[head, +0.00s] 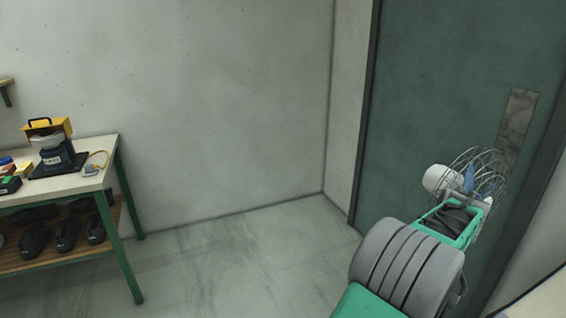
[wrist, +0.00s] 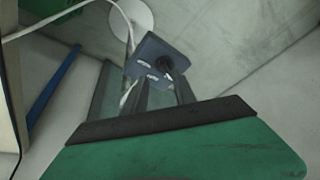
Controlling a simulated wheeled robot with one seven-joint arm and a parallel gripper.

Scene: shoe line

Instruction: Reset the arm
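In the head view my arm reaches out at the lower right, with a ribbed grey joint and a green link beyond it. Its far end overlaps a wire-caged fan (head: 474,177), and I cannot make out the gripper there. In the wrist view, my gripper (wrist: 163,90) shows as two dark finger-like parts above a green body with a black band. A blue-grey square plate (wrist: 158,53) with white marks lies at or just beyond their tips. I cannot tell whether the fingers touch it, or how far apart they are.
A workbench (head: 60,191) with green legs stands at left, bearing a blue-white machine (head: 54,150) with a yellow top. Dark shoes (head: 67,233) sit below. A green door (head: 440,100) is behind the fan. Middle floor is clear. A white cable (wrist: 60,20) and white disc (wrist: 134,18) show near the gripper.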

